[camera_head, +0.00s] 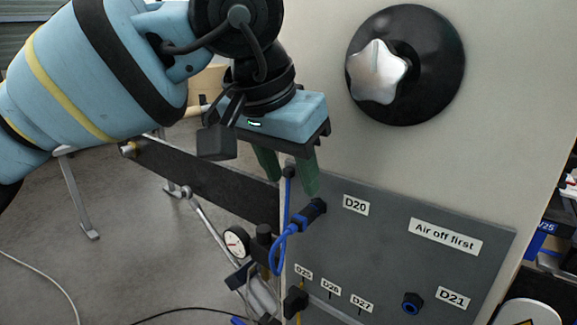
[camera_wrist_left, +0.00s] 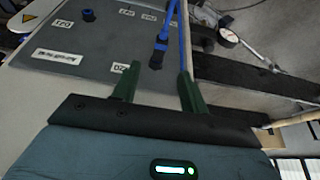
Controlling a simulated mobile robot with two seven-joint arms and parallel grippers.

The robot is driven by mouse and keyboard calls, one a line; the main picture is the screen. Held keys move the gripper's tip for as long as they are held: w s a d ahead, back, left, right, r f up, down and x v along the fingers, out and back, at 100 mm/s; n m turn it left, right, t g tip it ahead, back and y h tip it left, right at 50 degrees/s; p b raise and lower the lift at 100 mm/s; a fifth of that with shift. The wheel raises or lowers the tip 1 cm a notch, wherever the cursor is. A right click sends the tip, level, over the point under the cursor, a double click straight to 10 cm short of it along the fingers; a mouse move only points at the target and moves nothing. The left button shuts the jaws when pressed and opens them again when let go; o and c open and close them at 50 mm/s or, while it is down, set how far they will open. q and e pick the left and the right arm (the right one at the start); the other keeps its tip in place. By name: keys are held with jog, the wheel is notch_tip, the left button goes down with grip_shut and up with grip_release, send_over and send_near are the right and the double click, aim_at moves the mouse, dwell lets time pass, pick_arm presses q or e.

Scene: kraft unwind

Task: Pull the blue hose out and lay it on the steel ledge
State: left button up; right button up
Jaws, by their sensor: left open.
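The blue hose (camera_head: 278,248) runs in a loop from a black fitting (camera_head: 314,209) beside the D20 label on the grey panel, and a straight blue length rises at the panel's left edge. In the left wrist view the hose (camera_wrist_left: 164,28) ends in the dark fitting (camera_wrist_left: 157,55), still seated at the panel. My left gripper (camera_head: 292,186) is open, its green fingers pointing down just above the fitting. In the left wrist view the fitting lies beyond the gap between the fingertips (camera_wrist_left: 158,70). Nothing is between the fingers. I cannot clearly make out the steel ledge. My right gripper is out of view.
The panel (camera_head: 400,255) carries an "Air off first" sign (camera_head: 445,236) and a D21 port (camera_head: 413,303). A black knob with a silver star handle (camera_head: 378,72) is above. A gauge (camera_head: 236,242) and dark beam (camera_head: 205,180) stand left.

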aim_at(303, 214)
pick_arm(q)
jog(key=shift+x, duration=3.8)
grip_shut()
jog(key=c, duration=0.8)
grip_release()
grip_shut()
jog(key=shift+s+a+p, duration=0.25)
jog(key=shift+s+a, duration=0.5)
jog(key=shift+s, duration=0.3)
jog(key=shift+s+a+p, duration=0.2)
jog(key=shift+s+a, duration=0.55)
jog(key=shift+s, duration=0.3)
